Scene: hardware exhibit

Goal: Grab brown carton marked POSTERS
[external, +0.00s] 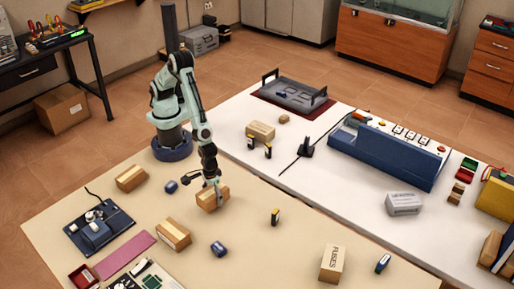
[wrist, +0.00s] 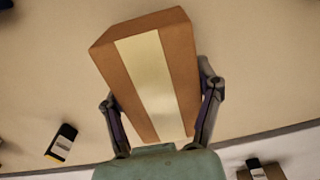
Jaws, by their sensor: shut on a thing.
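My gripper (external: 212,186) is shut on a brown carton (external: 211,198) near the middle of the beige table (external: 290,215). In the wrist view, the carton (wrist: 150,75) fills the space between the two fingers of my gripper (wrist: 158,92), one on each side. A pale tape strip runs along its face. No lettering on it can be read in either view, so I cannot tell whether it is marked POSTERS. I cannot tell whether it touches the table.
Other brown cartons stand at the left (external: 131,178), front left (external: 173,234) and front right, marked FUSES (external: 332,263). Small blue items (external: 219,248) (external: 171,187) and a black-yellow item (external: 275,216) lie around. A long blue unit (external: 385,155) stands on the white table.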

